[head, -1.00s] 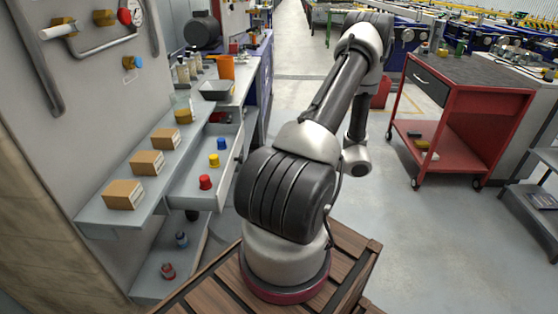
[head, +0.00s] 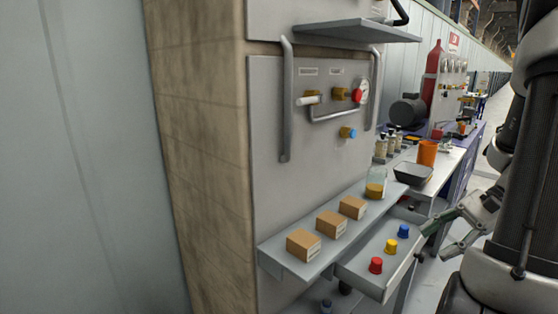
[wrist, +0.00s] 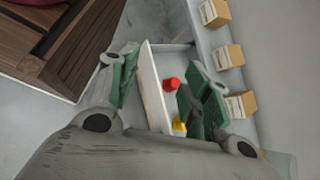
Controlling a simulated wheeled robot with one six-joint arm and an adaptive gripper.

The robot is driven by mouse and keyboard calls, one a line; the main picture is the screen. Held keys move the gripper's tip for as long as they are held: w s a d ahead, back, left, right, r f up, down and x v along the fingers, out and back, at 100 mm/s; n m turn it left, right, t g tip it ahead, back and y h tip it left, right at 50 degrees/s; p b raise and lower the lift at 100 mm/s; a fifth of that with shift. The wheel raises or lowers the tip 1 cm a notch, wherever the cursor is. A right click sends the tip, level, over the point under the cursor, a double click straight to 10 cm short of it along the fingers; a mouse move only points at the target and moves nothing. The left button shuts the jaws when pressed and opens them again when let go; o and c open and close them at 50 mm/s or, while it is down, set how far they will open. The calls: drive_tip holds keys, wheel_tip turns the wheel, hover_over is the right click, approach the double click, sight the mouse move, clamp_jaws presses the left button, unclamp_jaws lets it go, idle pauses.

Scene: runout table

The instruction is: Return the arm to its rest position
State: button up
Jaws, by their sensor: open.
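My arm (head: 515,190) stands at the right edge of the head view, partly cut off. My gripper (head: 446,232) has green-padded fingers and is open and empty, beside the front of the open drawer (head: 362,280). In the wrist view my gripper (wrist: 165,82) shows its two fingers spread apart above the drawer (wrist: 153,95). A red cap (wrist: 172,84) and a yellow cap (wrist: 179,124) show between or near the fingers. No held object is visible.
The drawer holds the red (head: 376,265), yellow (head: 390,246) and blue (head: 403,231) caps. Three cardboard boxes (head: 303,244) and a jar (head: 376,183) stand on the ledge above. A wall panel (head: 300,140) with pipes and knobs rises behind. Bare floor (wrist: 75,125) shows left of the drawer.

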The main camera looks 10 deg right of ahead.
drive_tip(key=s+a+r+n+t+h, duration=0.1)
drive_tip(key=s+a+r+n+h, duration=0.1)
drive_tip(key=r+n+h, duration=0.3)
drive_tip(key=s+a+r+n+t+h, duration=0.2)
drive_tip(key=a+r+n+h, duration=0.3)
drive_tip(key=r+n, duration=0.3)
drive_tip(key=shift+s+n, duration=0.6)
drive_tip(key=shift+n, duration=0.2)
